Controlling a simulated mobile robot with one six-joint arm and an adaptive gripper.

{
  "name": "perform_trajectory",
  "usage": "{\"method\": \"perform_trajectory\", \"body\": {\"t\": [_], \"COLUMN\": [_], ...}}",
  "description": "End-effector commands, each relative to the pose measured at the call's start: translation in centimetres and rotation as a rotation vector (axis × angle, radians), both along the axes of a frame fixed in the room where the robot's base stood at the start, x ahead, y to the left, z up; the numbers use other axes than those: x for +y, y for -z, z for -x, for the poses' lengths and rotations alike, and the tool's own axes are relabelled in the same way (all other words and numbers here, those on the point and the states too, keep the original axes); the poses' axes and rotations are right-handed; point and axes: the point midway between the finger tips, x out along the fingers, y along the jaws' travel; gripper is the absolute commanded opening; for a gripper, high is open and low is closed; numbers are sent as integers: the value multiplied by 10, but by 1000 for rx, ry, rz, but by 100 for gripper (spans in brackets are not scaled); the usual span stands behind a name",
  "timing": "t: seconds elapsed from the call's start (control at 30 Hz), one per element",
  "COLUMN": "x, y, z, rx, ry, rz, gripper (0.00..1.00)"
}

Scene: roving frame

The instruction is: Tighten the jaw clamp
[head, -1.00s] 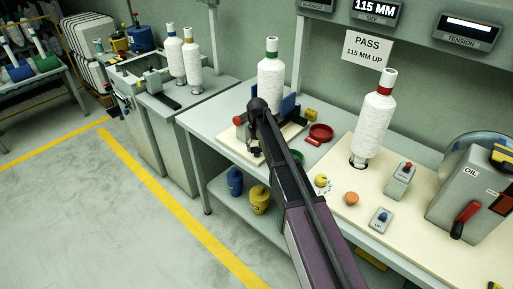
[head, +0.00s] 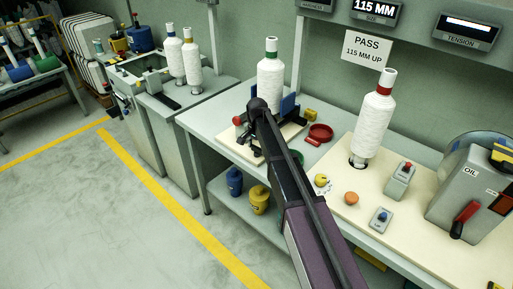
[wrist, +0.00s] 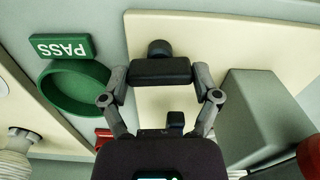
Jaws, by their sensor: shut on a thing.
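The jaw clamp, with blue jaws (head: 288,105), stands on a cream board (head: 291,131) on the bench. A white yarn bobbin with a green band (head: 270,75) stands upright between or just behind the jaws; my arm hides part of this. My gripper (wrist: 160,72) is at the near side of the clamp. In the wrist view its two fingers are closed in on a dark bar-shaped handle (wrist: 160,71), with a round black knob just beyond it. The grey block (wrist: 262,118) beside the fingers appears to be part of the clamp. In the head view the grip is mostly hidden.
A green ring tray (wrist: 75,93) with a PASS sign (wrist: 61,46) lies close left of the fingers in the wrist view. A red tray (head: 320,133), a red-banded bobbin (head: 375,120) and a grey oil unit (head: 465,195) stand to the right. Floor left of the bench is clear.

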Motion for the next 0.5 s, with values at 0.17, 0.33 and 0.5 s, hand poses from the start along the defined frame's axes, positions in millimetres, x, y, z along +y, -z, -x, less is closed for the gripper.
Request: {"method": "perform_trajectory", "body": {"t": [0.17,0.33,0.5], "x": [0,1,1], "y": [0,0,0], "z": [0,0,0], "rx": [0,1,0], "ry": [72,102,109], "rz": [0,-1,-1], "gripper": [32,32,32]}}
